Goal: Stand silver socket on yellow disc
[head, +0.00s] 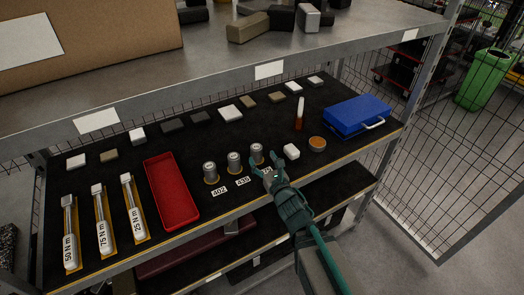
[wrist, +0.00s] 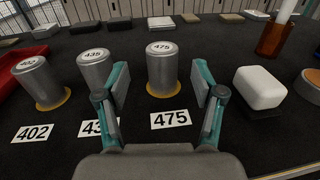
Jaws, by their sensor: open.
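Three silver sockets stand upright in a row on the black shelf mat. Socket 475 (wrist: 161,65) is upright on a yellow disc (wrist: 158,93), behind its 475 label (wrist: 170,120). My gripper (head: 266,162) is open, its teal fingers in front of socket 475 and to either side of it in the wrist view (wrist: 162,75). No contact is visible. Socket 435 (wrist: 95,67) stands to the left, its base partly hidden by my left finger. Socket 402 (wrist: 40,80) stands farther left on a yellow disc (wrist: 55,104). The sockets also show in the head view.
A white block (head: 291,151) and a round orange-topped tin (head: 317,143) lie right of the sockets. A red tray (head: 171,190) and torque wrenches (head: 102,220) are left. An amber bottle (head: 299,118) and blue case (head: 357,116) stand behind right. The upper shelf (head: 220,75) overhangs the back.

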